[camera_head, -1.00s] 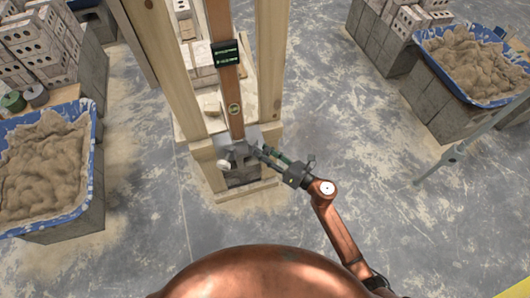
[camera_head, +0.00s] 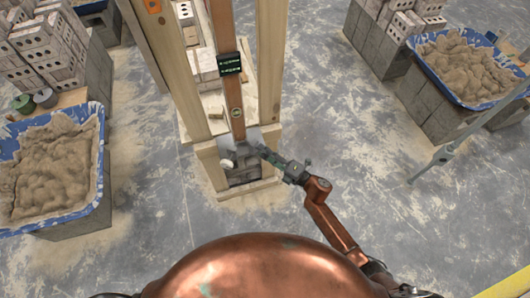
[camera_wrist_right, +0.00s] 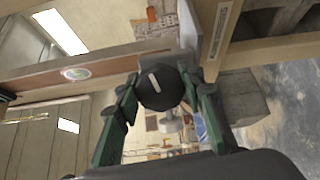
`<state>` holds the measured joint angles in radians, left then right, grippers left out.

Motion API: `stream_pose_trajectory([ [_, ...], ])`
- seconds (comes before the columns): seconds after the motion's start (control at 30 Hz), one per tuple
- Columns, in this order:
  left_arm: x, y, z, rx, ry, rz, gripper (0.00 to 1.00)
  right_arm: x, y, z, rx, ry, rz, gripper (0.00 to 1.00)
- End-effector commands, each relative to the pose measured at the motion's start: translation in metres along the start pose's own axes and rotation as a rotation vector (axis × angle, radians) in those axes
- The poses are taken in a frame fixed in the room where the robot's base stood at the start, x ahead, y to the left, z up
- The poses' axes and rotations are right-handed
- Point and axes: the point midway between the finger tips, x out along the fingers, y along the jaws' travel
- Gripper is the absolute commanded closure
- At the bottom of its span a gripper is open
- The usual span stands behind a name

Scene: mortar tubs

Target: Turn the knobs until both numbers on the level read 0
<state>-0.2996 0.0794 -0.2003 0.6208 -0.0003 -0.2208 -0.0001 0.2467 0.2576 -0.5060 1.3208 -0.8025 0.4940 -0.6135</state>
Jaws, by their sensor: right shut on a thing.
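The level is an upright brown beam (camera_head: 221,22) between pale wooden posts, with a small black display (camera_head: 229,63) showing green characters too small to read. A round bubble vial (camera_head: 236,112) sits lower on it. At its foot, a pale knob (camera_head: 226,164) sticks out on the left. A dark knob with a white pointer line (camera_wrist_right: 160,88) is on the other side, seen in the right wrist view. My right gripper (camera_head: 265,153) is at that dark knob, its green fingers (camera_wrist_right: 163,98) closed on either side of it. My left gripper is out of view.
Blue tubs of mortar stand at left (camera_head: 103,160) and right (camera_head: 425,66) on grey blocks. Stacked bricks (camera_head: 48,48) are at the upper left. A grey metal prop (camera_head: 440,158) slants at the right. The dusty floor between is mostly clear.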

Motion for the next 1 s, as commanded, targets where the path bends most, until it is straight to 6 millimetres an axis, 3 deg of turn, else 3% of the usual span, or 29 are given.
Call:
stream_pose_trajectory([
  [0.5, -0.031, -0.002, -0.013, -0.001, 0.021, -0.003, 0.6, -0.001, 0.002, 0.001, 0.466, 0.0, -0.002, 0.88],
  [1.0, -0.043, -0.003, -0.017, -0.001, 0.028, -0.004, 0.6, 0.0, 0.0, 0.001, 0.702, 0.001, -0.002, 0.88],
])
